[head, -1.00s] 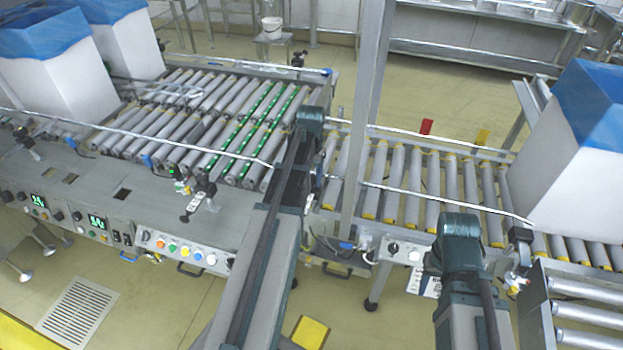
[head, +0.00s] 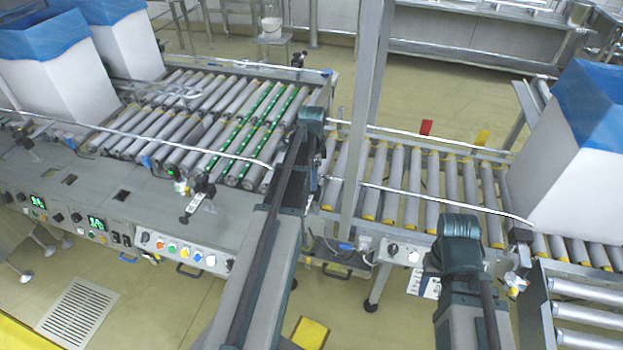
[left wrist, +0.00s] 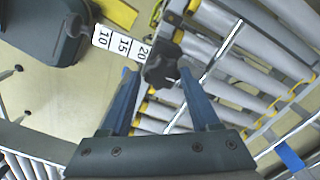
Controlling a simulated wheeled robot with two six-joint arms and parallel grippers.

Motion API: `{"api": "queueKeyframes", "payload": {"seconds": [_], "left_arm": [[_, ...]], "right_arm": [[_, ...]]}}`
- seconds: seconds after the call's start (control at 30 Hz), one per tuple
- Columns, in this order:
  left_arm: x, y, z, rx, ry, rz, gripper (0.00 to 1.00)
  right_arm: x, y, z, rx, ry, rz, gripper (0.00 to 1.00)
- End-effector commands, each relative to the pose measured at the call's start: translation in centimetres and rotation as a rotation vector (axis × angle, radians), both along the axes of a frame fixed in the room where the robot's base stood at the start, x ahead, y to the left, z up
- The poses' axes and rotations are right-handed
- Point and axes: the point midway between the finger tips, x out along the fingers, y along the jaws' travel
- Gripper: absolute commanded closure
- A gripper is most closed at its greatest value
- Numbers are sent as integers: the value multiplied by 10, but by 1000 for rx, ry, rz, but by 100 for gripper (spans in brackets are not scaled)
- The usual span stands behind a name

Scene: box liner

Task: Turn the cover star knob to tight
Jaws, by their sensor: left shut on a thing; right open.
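The star knob (left wrist: 162,68) is black and lobed and shows in the left wrist view, between the blue fingertips of my left gripper (left wrist: 160,82). My left gripper is shut on it. The fingers partly frame the knob, and its lower side and stem are hard to make out. A white scale plate (left wrist: 122,44) with the numbers 10, 15 and 20 lies just left of the knob. In the head view I cannot make out the left gripper or the knob behind my left arm. My right arm shows at the right, but I cannot make out its gripper.
A roller conveyor (head: 398,190) with yellow roller ends and a metal guide rail (head: 440,203) runs across the right. A white box with a blue liner (head: 575,170) stands on it. A metal post (head: 366,110) rises beside my left arm. A control panel (head: 185,252) sits left.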

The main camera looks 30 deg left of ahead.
Motion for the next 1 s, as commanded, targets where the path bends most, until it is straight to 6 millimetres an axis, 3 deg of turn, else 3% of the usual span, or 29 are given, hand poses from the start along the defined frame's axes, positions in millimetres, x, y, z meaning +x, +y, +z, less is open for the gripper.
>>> {"api": "queueKeyframes", "payload": {"seconds": [0.03, 0.5, 1.0], "left_arm": [[-9, -8, -1, -17, 17, -47, 93], [-9, -9, -1, -15, 17, -399, 97], [-10, -8, 0, -14, 18, -525, 100]], "right_arm": [[0, 0, -1, 0, 0, 0, 50], [0, 0, -1, 0, 0, 0, 50], [0, 0, 0, 0, 0, 0, 50]]}}
